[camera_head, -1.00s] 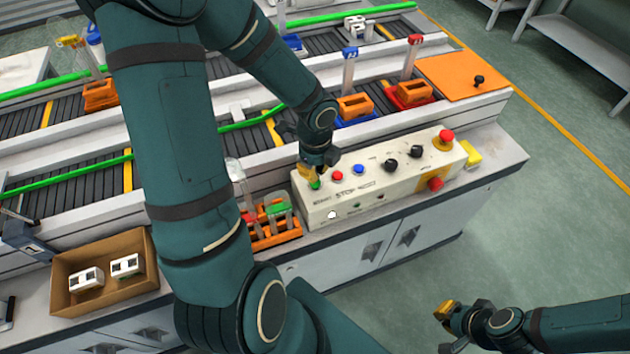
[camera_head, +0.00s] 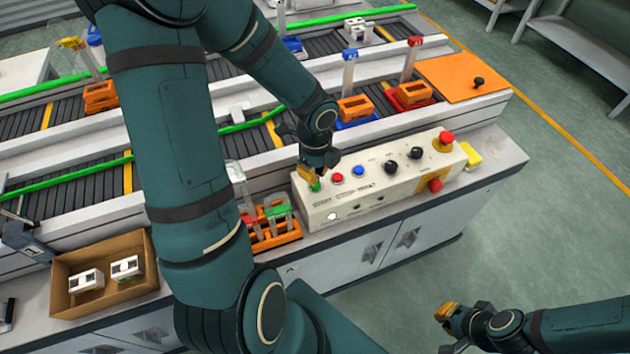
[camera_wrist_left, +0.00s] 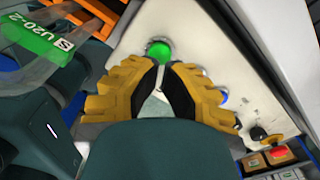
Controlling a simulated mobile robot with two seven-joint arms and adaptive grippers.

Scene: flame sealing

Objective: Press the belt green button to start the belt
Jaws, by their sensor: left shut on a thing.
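The green button (camera_head: 316,186) is at the left end of the white control box (camera_head: 325,212), left of a red button (camera_head: 337,178) and a blue button (camera_head: 358,170). My left gripper (camera_head: 310,174) is right at the green button, pointing down at it. In the left wrist view the yellow fingertips (camera_wrist_left: 162,68) are close together at the near edge of the green button (camera_wrist_left: 159,51), whose top shows just beyond them. Nothing else shows between the tips. My right gripper (camera_head: 445,311) is at the lower right over the floor, away from the box; its finger gap is unclear.
A red emergency knob (camera_head: 446,138) and black knobs (camera_head: 391,167) are on the box's right part. An orange rack (camera_head: 283,235) with clear holders stands left of the box. A cardboard box (camera_head: 105,300) with white parts sits at lower left. Belts run behind.

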